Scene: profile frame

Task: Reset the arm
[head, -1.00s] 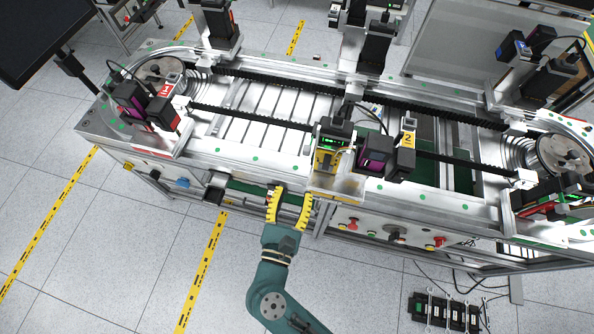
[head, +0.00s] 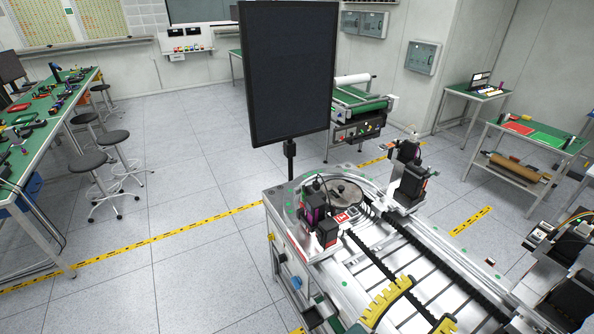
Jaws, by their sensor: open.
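My gripper (head: 426,304) shows at the bottom edge of the head view as two yellow ribbed fingers. The fingers are spread apart, with nothing seen between them. They appear over the near part of the conveyor bench (head: 352,284); their height above it is hard to tell. The rest of my arm is below the picture.
A dark monitor (head: 287,75) on a post stands at the bench's far end. A purple-black sensor unit (head: 316,215) sits beside the round turntable (head: 340,192). A green-topped workbench (head: 50,125) and several stools (head: 112,138) are at left. The floor between is clear.

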